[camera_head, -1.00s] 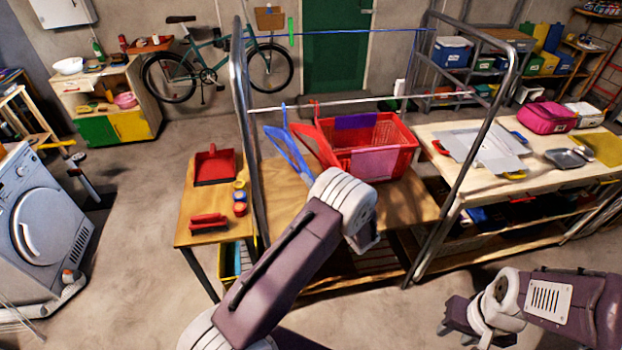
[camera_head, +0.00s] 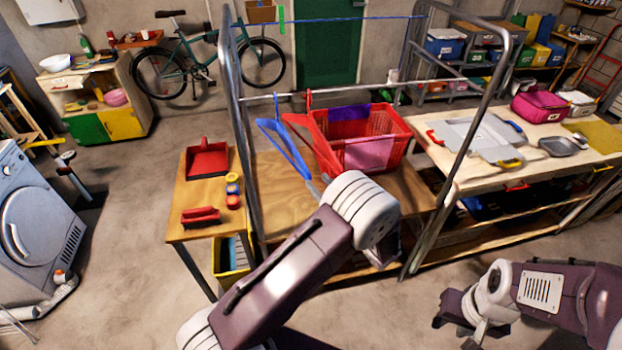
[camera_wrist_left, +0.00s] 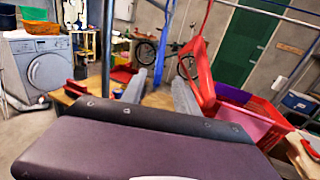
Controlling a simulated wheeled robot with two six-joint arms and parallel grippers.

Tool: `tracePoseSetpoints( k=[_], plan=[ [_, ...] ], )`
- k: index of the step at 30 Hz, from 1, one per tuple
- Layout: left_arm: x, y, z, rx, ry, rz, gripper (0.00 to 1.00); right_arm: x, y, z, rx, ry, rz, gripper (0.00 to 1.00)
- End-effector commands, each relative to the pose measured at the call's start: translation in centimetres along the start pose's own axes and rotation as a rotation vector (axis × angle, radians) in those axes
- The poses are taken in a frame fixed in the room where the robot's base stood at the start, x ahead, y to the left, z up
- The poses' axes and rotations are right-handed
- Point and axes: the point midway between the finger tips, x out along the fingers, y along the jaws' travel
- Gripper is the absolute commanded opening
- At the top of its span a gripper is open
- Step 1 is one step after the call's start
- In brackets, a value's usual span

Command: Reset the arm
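My left arm (camera_head: 290,270) reaches up from the bottom of the head view, its white wrist (camera_head: 352,203) in front of the wooden table.
A metal rack frame (camera_head: 238,110) stands around the wooden table (camera_head: 275,205). A red basket (camera_head: 400,140) sits behind the hangers. A red dustpan (camera_head: 208,160) and brush lie at the left. A workbench (camera_head: 480,180) stands right, a washing machine (camera_head: 35,225) left.

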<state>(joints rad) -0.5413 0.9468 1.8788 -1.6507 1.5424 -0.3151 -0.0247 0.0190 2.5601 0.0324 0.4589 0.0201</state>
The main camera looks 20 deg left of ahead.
Motion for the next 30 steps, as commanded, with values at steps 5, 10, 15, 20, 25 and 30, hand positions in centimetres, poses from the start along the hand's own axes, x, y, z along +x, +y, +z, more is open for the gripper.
tracePoseSetpoints(
  k=[5, 10, 15, 20, 25, 30],
  plan=[
    [-0.9, 0.0, 0.1, 0.000, -0.001, 0.001, 0.37, 0.3, 0.0, 0.0, 0.000, 0.000, 0.000, 0.37],
    [-0.9, 0.0, 0.1, 0.000, 0.000, 0.001, 0.37, 0.2, 0.0, 0.0, 0.000, 0.000, 0.000, 0.37],
    [2.2, 1.9, 3.0, -0.080, -0.009, 0.088, 0.37, 0.4, 0.0, 0.0, 0.000, 0.000, 0.000, 0.37],
    [5.8, 14.1, 7.1, -0.274, 0.109, 0.449, 0.37, 0.7, 0.0, 0.1, 0.000, 0.000, 0.000, 0.37],
    [-1.9, 25.7, 0.3, -0.714, 0.517, 0.960, 0.37, 0.9, 0.0, 0.1, 0.000, 0.000, 0.000, 0.37],
    [-12.5, 23.5, -5.6, -1.306, 0.825, 1.384, 0.37, 1.0, 0.0, 0.1, 0.000, 0.000, 0.000, 0.37]
  ],
)
